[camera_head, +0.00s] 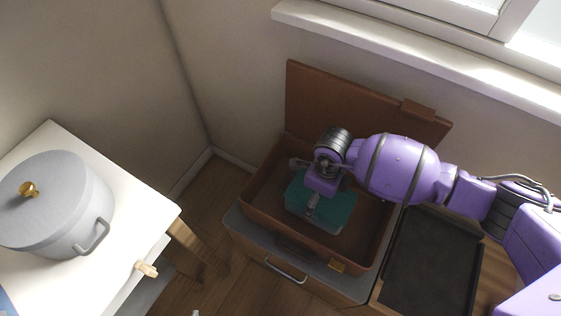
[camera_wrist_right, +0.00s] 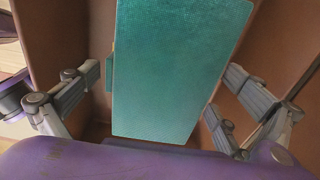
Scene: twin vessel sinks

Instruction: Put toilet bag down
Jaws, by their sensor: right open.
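The toilet bag is a teal, box-shaped item (camera_head: 333,213) lying inside the open brown suitcase (camera_head: 268,197). My right gripper (camera_head: 312,190) is above the bag, inside the suitcase, and hides part of it. In the right wrist view the teal bag (camera_wrist_right: 180,70) fills the middle. The open fingers of the right gripper (camera_wrist_right: 160,103) stand on both sides of it, with gaps between fingers and bag. My left gripper is not in view.
The suitcase lid (camera_head: 350,100) stands raised at the back, near the wall. A dark tray (camera_head: 432,262) is right of the suitcase. A grey pot (camera_head: 60,205) stands on a white table (camera_head: 135,215) at the left. The wooden floor shows between them.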

